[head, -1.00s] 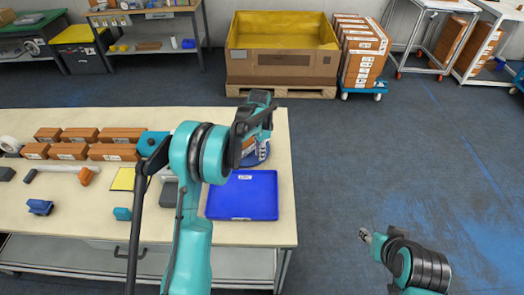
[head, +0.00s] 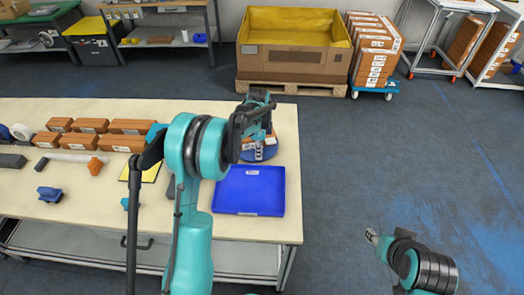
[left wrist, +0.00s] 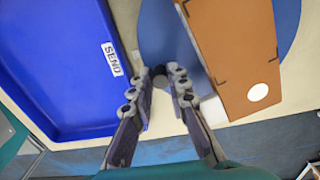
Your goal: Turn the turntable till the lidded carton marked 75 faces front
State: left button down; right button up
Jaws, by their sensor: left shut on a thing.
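The blue round turntable (head: 262,155) sits on the table behind the blue tray and is partly covered by my left arm. In the left wrist view, the turntable (left wrist: 163,32) carries a brown carton (left wrist: 232,45) at its right side, with a white round sticker near one corner. No number on it can be read. My left gripper (left wrist: 162,88) is shut on a small dark peg (left wrist: 160,71) at the turntable's near edge, between the carton and the tray. My right gripper (head: 372,237) hangs over the floor, right of the table; its finger opening is too small to judge.
The blue tray (head: 249,207), labelled SEND in the left wrist view, lies close to the turntable. Several brown boxes (head: 91,126), a yellow pad (head: 150,173) and small tools are on the table's left. The floor (head: 400,170) to the right is clear.

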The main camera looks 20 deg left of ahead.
pick_arm(q)
jog(key=shift+s+a+m, duration=0.2)
jog(key=shift+a+m, duration=0.3)
jog(key=shift+m, duration=0.25)
jog(key=shift+s+a+m, duration=0.2)
jog(key=shift+a+m, duration=0.3)
jog(key=shift+m, duration=0.25)
jog(key=shift+a, duration=0.15)
jog(key=c, duration=1.5)
grip_release()
jog(key=shift+o, duration=0.2)
notch_tip(320, 180, up, 12)
jog(key=shift+s, duration=0.1)
